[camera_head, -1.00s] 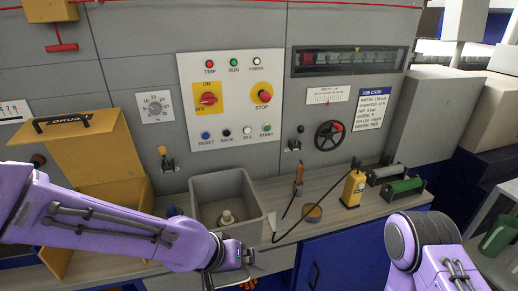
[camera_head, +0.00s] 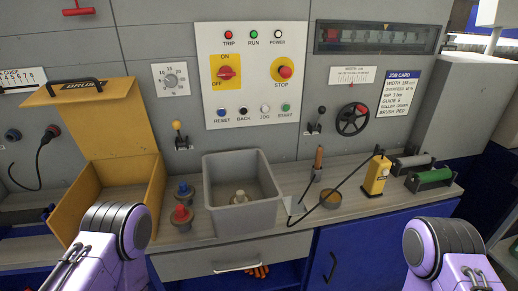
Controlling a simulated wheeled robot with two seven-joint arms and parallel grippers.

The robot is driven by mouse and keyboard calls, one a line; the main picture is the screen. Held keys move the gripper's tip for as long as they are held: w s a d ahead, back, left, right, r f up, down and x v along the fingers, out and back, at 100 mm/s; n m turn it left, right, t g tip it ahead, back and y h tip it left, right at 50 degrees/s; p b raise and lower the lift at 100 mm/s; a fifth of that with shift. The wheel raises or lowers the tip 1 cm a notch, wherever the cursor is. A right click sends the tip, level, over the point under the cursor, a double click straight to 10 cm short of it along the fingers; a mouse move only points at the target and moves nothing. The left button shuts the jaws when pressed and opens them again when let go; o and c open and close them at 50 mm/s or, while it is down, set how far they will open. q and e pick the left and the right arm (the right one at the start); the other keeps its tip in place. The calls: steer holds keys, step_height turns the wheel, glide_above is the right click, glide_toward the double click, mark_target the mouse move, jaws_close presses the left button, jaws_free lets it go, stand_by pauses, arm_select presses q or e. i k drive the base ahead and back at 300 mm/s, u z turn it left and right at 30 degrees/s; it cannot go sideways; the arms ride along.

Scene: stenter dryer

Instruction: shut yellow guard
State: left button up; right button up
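The yellow guard (camera_head: 98,125) is at the left of the counter, with its lid raised and standing open above a yellow open box (camera_head: 148,192). A black handle (camera_head: 75,85) is at the top edge of the lid, above dark lettering. The purple part of my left arm covers the lower front of the box. Neither of my grippers shows; only purple upper parts of both arms are at the bottom of the view.
A grey bin (camera_head: 235,215) stands right of the guard, with red and blue knobbed parts (camera_head: 182,213) between them. A yellow-knobbed lever (camera_head: 180,135) is on the panel behind. A yellow device (camera_head: 376,174) and rollers stand further right.

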mark_target(108, 118)
steer(key=u, duration=1.25)
